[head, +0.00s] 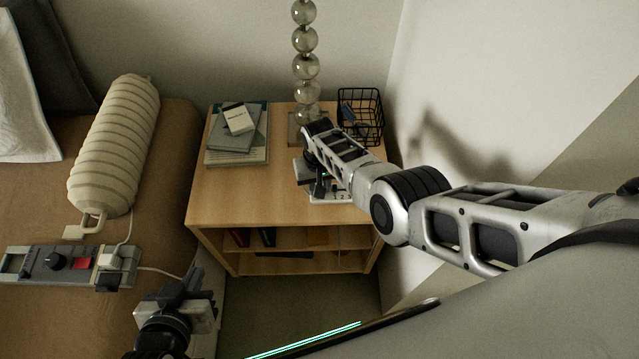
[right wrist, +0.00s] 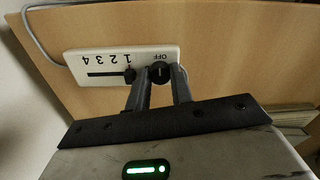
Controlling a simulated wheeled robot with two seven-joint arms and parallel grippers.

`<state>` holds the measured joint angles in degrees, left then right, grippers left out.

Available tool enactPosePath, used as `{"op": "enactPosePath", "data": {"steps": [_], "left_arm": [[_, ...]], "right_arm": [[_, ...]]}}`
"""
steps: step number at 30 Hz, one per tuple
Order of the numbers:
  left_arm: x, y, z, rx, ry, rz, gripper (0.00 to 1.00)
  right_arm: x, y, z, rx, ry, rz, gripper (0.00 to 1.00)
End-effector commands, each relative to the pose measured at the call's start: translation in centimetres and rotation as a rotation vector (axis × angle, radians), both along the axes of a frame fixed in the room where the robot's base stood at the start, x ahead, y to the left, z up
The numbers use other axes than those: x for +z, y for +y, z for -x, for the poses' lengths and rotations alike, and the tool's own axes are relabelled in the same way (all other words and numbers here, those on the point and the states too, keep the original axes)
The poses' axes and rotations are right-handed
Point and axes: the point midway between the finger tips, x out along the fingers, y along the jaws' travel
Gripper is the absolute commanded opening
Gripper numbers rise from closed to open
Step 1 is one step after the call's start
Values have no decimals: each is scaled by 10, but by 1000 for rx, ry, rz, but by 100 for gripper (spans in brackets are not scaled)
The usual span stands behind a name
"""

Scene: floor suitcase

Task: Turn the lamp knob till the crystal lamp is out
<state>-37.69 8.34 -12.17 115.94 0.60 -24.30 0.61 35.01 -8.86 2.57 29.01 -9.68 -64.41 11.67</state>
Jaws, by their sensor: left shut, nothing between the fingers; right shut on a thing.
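The crystal lamp (head: 305,67), a column of stacked clear balls, stands at the back of the wooden nightstand. Its top is out of view, and I cannot tell whether it is lit. In the right wrist view a white control plate (right wrist: 108,63) carries a slider marked 1 to 4 and a round black knob (right wrist: 160,73). The knob's pale mark lines up roughly with the OFF label. My right gripper (right wrist: 160,88) is shut on the knob, one finger each side. In the head view the right gripper (head: 318,188) hides the knob. My left gripper (head: 192,278) is shut and empty, low at left.
Stacked books (head: 238,140) and a black wire basket (head: 361,112) flank the lamp on the nightstand (head: 240,205). A grey power strip (head: 60,262) and a ribbed cream bolster (head: 115,145) lie on the brown surface at left. A wall stands close at right.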

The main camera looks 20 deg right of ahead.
Motion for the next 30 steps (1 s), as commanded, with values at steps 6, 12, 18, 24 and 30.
{"op": "enactPosePath", "data": {"steps": [6,12,18,24,30], "left_arm": [[0,0,0,0,0,0,0],[1,0,0,0,-1,0,0],[1,0,0,-1,-2,1,0],[1,0,1,-1,-1,1,0],[10,0,1,-2,2,-1,0]], "right_arm": [[0,0,0,-23,-2,-1,0],[0,0,-1,-24,-2,-1,0],[0,0,-1,-24,-2,-1,42],[0,0,0,-22,-1,0,44],[10,-1,0,-22,-1,0,44]]}}
